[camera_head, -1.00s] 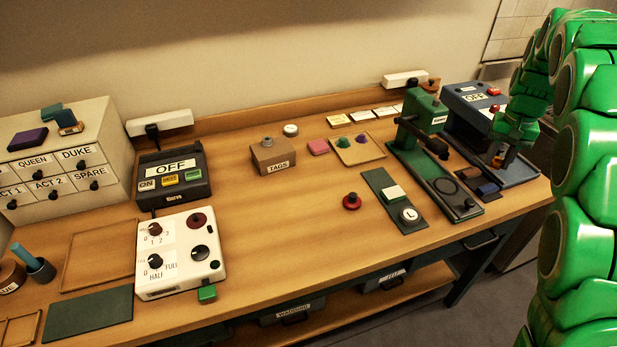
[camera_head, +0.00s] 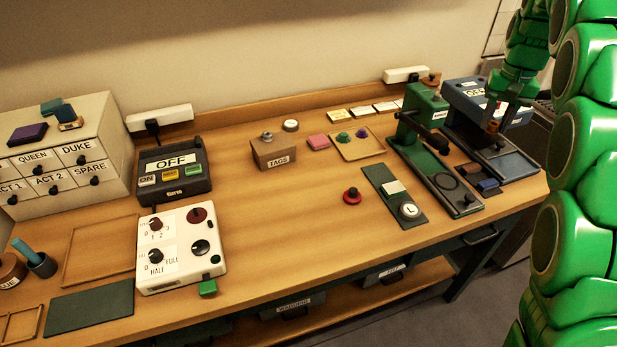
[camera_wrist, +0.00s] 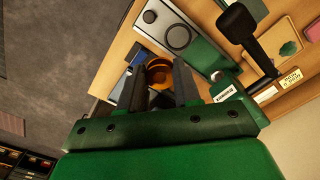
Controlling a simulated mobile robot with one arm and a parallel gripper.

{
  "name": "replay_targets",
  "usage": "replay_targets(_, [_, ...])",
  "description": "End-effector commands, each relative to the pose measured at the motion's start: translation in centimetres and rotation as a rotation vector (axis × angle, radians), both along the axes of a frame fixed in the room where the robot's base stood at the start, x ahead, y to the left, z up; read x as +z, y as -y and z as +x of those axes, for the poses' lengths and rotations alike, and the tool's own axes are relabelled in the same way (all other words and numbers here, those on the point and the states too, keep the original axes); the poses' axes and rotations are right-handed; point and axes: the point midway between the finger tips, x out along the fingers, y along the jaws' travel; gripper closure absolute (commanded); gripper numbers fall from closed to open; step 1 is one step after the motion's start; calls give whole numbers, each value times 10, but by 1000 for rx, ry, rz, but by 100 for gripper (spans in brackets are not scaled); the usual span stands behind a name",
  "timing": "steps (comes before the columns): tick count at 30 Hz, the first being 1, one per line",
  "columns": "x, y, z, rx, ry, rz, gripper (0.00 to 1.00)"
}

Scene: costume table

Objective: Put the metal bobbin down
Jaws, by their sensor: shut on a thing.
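My gripper (camera_head: 495,117) is at the right end of the table, above the blue machine (camera_head: 515,165) with the OFF label. It is shut on a small orange-brown, round piece, which I take to be the metal bobbin (camera_head: 492,127). In the wrist view, the bobbin (camera_wrist: 160,74) shows between the two dark fingers of my gripper (camera_wrist: 160,88), partly hidden by them. It appears raised above the machine's base; the exact gap cannot be told.
The green press (camera_head: 420,125) stands just left of the blue machine. Small dark blocks (camera_head: 487,185) lie between their bases. A green mat with a white dial (camera_head: 409,210) and a red knob (camera_head: 352,195) lie farther left.

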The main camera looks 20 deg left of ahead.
Motion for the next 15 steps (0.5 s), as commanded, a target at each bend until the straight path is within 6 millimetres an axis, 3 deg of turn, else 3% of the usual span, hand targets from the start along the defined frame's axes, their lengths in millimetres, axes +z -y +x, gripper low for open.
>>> replay_targets(8, [1,-52,-15,56,-2,-1,96])
replay_targets(15, [2,-124,-46,135,-3,0,96])
